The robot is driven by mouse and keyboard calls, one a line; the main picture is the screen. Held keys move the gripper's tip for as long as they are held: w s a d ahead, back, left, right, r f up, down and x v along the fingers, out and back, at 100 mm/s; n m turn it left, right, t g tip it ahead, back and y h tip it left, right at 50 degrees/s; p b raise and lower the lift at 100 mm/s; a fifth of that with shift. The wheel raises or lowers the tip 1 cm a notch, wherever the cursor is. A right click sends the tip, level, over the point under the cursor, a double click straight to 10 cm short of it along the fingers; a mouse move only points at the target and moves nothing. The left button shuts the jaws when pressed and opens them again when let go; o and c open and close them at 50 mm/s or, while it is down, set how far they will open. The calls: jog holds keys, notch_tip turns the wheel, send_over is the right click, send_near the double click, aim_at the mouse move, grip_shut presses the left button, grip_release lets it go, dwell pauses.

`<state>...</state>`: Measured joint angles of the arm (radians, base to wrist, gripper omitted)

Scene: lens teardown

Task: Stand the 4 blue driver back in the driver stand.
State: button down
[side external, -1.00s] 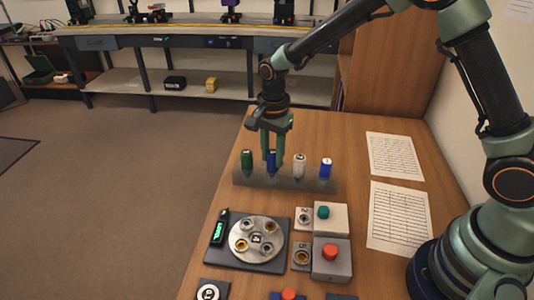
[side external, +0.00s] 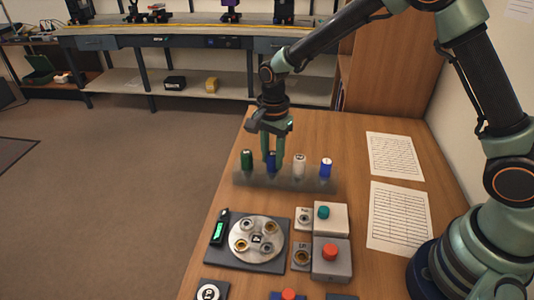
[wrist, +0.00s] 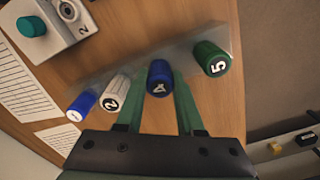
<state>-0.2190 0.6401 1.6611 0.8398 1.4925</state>
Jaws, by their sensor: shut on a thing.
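The blue driver marked 4 (wrist: 160,78) stands upright between my fingers in the wrist view. It also shows in the side view (side external: 271,161), in line with the other drivers. My gripper (side external: 273,165) is shut on its handle; in the wrist view the green fingers (wrist: 158,100) lie on either side of it. The driver stand (side external: 256,181) is a long grey block on the wooden table, directly under the driver. The driver's lower end is hidden, so I cannot tell how deep it sits.
The green driver 5 (side external: 246,159) stands left of the held one. The white driver 2 (side external: 299,166) and the blue driver 1 (side external: 326,168) stand to its right. A round turntable (side external: 257,257) and button boxes (side external: 331,260) lie nearer the camera. Paper sheets (side external: 396,156) lie at right.

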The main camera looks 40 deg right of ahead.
jog(key=shift+f, duration=0.15)
grip_release()
dwell(0.4)
jog(key=shift+r, duration=3.55)
jog(key=shift+r, duration=0.1)
jog(key=s+d+r+n+t, duration=0.2)
jog(key=s+d+r+n, duration=0.3)
jog(key=s+r+n, duration=0.1)
jog(key=s+d+r+n+t, duration=0.3)
jog(key=s+d+r+n, duration=0.2)
jog(key=s+n, duration=0.3)
jog(key=shift+s+r+n+t, duration=0.3)
jog(key=shift+s+r, duration=0.3)
jog(key=shift+s, duration=0.3)
